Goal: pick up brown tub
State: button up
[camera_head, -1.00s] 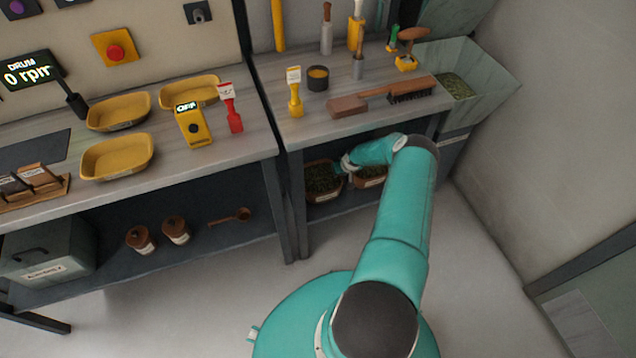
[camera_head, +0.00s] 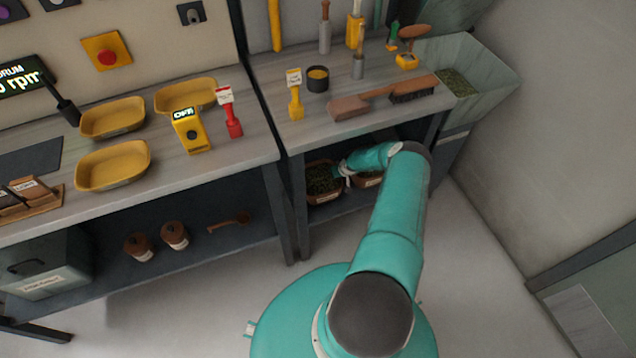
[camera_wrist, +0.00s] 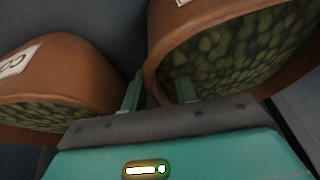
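Two brown tubs filled with green pellets stand on the low shelf under the right-hand bench. In the head view, one tub (camera_head: 325,197) is left of my gripper (camera_head: 343,169) and the other (camera_head: 368,182) is partly hidden behind my arm. In the wrist view, a tub (camera_wrist: 60,72) with a white label is at left and a larger-looking tub (camera_wrist: 165,38) is at right. My gripper (camera_wrist: 158,92) has its fingers apart, one in the gap between the tubs and one over the right tub's pellets, with that tub's rim between them. Contact with the rim is unclear.
The bench top (camera_head: 290,140) is close above my forearm. A bench leg (camera_head: 298,210) stands left of the tubs. On the bench lie a brush (camera_head: 411,90) and several tools. A hopper (camera_head: 480,75) is at right. The floor at right is clear.

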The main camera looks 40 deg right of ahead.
jog(key=shift+w+f, duration=0.1)
jog(key=shift+f, duration=0.15)
jog(key=shift+r, duration=0.15)
jog(key=c, duration=0.5)
grip_shut()
jog(key=shift+a+f, duration=0.1)
jog(key=shift+f, duration=0.1)
dwell(0.4)
